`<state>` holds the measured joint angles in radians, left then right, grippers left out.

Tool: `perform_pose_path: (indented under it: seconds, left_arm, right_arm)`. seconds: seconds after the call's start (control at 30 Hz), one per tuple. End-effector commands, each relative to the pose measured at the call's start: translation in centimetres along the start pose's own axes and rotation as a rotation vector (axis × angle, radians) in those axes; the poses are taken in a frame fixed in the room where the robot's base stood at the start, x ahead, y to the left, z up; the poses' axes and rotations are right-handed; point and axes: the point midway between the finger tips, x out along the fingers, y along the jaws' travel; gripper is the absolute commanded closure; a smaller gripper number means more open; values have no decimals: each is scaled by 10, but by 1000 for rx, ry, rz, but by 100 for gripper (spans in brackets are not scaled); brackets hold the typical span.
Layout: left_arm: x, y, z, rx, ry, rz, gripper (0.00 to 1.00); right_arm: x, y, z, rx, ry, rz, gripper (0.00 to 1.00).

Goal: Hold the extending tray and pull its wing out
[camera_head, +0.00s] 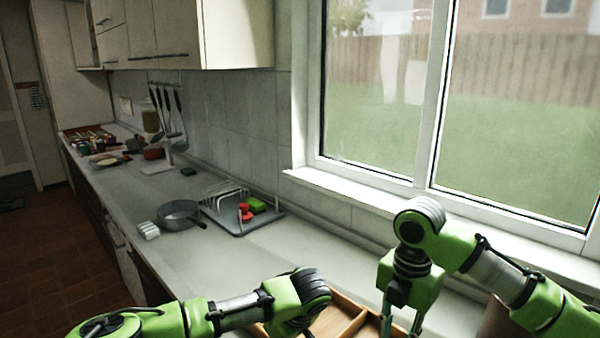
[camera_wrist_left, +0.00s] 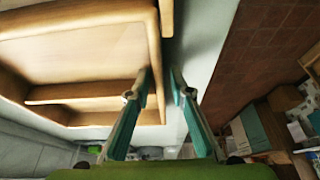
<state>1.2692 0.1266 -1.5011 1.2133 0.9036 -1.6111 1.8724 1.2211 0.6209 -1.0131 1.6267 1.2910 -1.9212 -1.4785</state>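The wooden extending tray (camera_head: 351,312) lies on the counter at the bottom of the head view, partly hidden by my arms. In the left wrist view its light floor, divider and side wall (camera_wrist_left: 159,108) show at upper left. A separate wooden edge (camera_wrist_left: 166,16) shows at the top, beside that wall. My left gripper (camera_wrist_left: 163,76) is open with a narrow gap, its teal fingertips near the side wall; I cannot tell whether they touch it. In the head view the left fingers are hidden. My right gripper (camera_head: 400,326) points down over the tray's right part, fingers apart; their tips are cut off.
A grey pan (camera_head: 180,215) and a dish rack (camera_head: 240,212) with red and green items stand farther back on the counter. The counter between them and the tray is clear. A window sill (camera_head: 400,198) runs along the right. The floor (camera_wrist_left: 262,40) lies beyond the counter's edge.

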Motion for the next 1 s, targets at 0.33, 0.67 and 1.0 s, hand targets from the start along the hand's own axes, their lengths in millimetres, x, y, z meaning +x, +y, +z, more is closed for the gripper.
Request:
perform_pose_path:
  seconds: [0.33, 0.67, 1.0]
  left_arm:
    - [-24, 0, -9, 0, -2, 0, 79]
    - [-53, 0, -21, 1, -2, -1, 79]
    - [-65, 0, -26, 0, -1, 0, 79]
  right_arm:
    - [-29, 0, 0, 0, 0, 0, 75]
    - [-62, 0, 0, 0, 0, 0, 75]
    - [-76, 0, 0, 0, 0, 0, 75]
